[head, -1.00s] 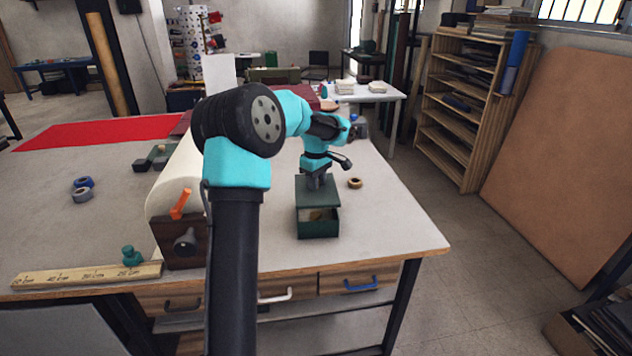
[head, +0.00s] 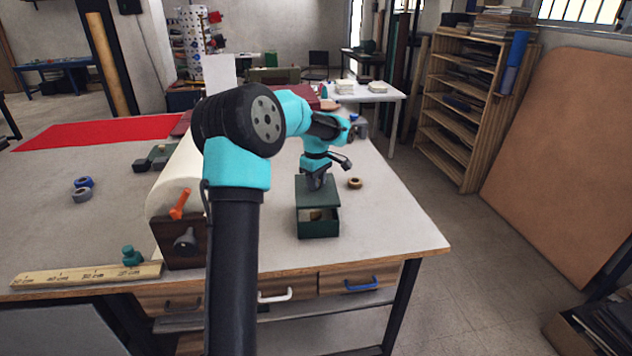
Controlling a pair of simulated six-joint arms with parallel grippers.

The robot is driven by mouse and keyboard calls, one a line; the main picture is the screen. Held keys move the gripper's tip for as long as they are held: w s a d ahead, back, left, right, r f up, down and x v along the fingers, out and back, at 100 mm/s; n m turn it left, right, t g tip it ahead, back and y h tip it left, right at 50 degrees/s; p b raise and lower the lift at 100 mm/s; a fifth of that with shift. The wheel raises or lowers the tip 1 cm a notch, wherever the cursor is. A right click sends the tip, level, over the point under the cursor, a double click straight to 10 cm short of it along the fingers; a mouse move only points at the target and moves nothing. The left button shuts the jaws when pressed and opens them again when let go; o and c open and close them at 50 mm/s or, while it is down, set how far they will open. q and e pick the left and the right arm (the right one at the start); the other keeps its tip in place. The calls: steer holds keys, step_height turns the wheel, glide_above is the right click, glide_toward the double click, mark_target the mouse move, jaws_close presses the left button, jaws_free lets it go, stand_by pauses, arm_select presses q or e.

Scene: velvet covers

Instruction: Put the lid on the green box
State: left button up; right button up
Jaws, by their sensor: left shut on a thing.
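The green box (head: 318,229) stands on the table near its front right part. Its dark green lid (head: 309,194) is over the back of the box; the front part of the opening is uncovered, and something brownish shows inside. My left gripper (head: 315,183) is shut on the lid from above, its fingers at the lid's top. Whether the lid touches the box rim is hard to tell. My right gripper is not in view.
A brown tape roll (head: 355,183) lies right of the box. A white paper roll on a holder with an orange handle (head: 180,204) stands to the left. A wooden ruler (head: 85,275) lies along the front edge.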

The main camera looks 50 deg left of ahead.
mark_target(316, 193)
arm_select(q)
steer(key=shift+f, duration=2.45)
stand_by(0.7)
steer(key=o, duration=1)
steer(key=shift+o, duration=0.2)
step_height(316, 193, up, 17)
steer(key=shift+r, duration=0.2)
